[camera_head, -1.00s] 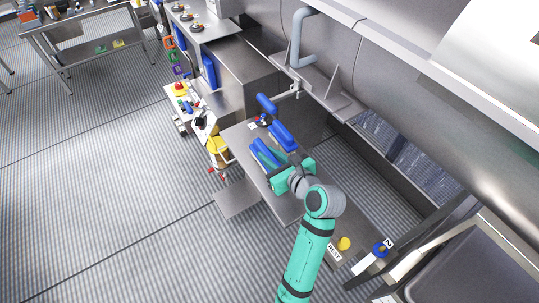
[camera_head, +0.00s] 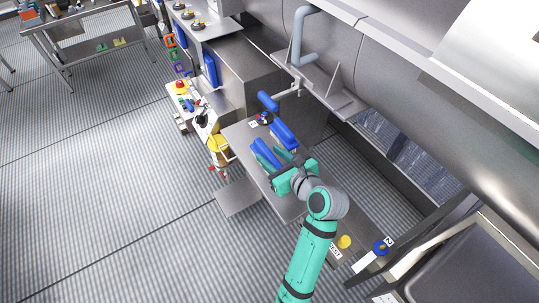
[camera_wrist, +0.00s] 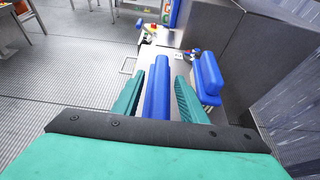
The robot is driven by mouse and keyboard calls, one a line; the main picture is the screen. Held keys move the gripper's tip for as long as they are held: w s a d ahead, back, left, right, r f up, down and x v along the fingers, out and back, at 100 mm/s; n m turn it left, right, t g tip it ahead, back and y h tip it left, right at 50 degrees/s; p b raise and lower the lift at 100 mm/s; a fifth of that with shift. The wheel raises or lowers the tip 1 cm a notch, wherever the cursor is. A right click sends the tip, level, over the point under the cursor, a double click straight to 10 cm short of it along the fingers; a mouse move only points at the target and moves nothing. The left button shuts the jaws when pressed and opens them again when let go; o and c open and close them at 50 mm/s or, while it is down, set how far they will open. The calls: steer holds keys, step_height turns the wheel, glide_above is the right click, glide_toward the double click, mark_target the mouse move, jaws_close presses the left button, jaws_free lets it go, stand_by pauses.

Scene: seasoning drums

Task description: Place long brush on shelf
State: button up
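A long blue brush (camera_wrist: 157,92) lies between the two teal fingers of my gripper (camera_wrist: 158,100) in the wrist view. The fingers stand apart on either side of it, with a gap visible on the right, so my gripper looks open. In the head view the blue piece (camera_head: 265,153) lies on the grey metal shelf surface (camera_head: 240,135), just beyond my gripper (camera_head: 278,164). A second blue brush-like piece (camera_head: 285,134) stands to its right; it also shows right of the fingers in the wrist view (camera_wrist: 208,75). Bristles are not clearly visible.
A blue-handled lever (camera_head: 268,102) and a small dark knob (camera_head: 264,118) are beyond the brushes. A yellow item (camera_head: 218,144) hangs at the left edge. A large metal drum (camera_head: 430,110) overhangs on the right.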

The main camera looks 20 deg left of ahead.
steer(key=v, duration=1.1)
steer(key=shift+w+r, duration=0.1)
